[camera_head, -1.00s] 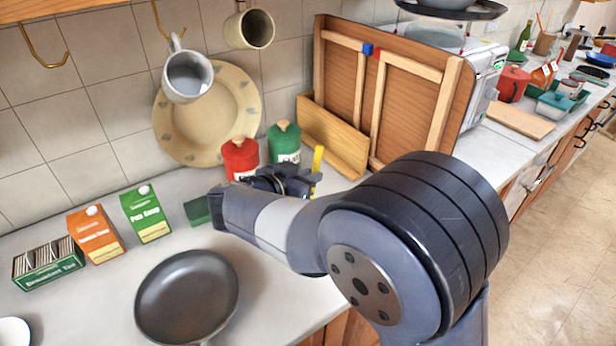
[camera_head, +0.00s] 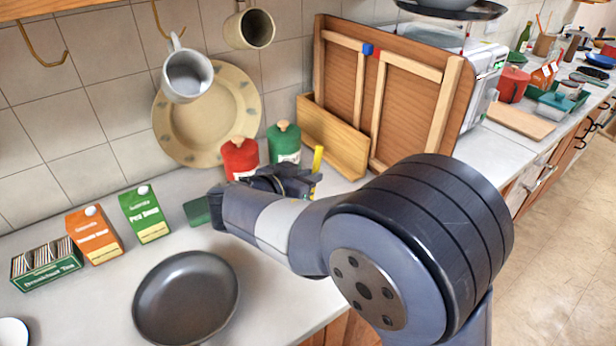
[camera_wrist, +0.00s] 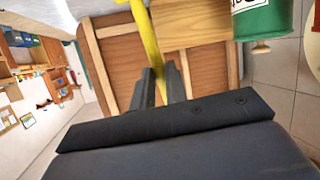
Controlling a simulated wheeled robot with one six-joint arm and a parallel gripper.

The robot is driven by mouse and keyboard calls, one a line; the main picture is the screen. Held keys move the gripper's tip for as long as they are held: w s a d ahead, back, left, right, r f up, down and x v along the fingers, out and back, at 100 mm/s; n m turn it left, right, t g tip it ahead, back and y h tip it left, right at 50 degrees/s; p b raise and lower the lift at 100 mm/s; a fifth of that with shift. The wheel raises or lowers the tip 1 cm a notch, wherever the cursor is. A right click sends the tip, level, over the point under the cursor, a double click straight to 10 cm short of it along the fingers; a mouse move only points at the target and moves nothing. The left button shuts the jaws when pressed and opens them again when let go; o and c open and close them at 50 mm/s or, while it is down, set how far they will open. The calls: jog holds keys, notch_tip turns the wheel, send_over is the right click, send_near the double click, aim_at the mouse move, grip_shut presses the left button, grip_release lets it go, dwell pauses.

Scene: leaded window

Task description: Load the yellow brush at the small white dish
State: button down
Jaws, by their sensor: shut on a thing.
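The yellow brush (camera_head: 318,160) stands roughly upright past the end of my arm, in front of the wooden frame's box. In the wrist view the brush (camera_wrist: 147,40) runs from the top edge down to my fingers. My gripper (camera_wrist: 165,82) is shut on it. The brush's bristle end cannot be made out. In the head view my gripper (camera_head: 298,182) is partly hidden by my own wrist and is above the counter. A white dish (camera_head: 13,333), likely the small white dish, is cut off at the lower left edge, far from my gripper.
A dark pan (camera_head: 187,297) lies on the counter. Cartons (camera_head: 146,214) and a tea box (camera_head: 46,260) stand to its left. Red (camera_head: 240,160) and green (camera_head: 284,143) canisters stand behind my gripper. A wooden framed panel (camera_head: 390,90) leans at the back. Cups hang above.

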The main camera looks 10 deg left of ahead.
jog(key=shift+f, duration=0.1)
notch_tip(320, 180, up, 7)
jog(key=shift+p, duration=0.45)
dwell(0.5)
dwell(0.6)
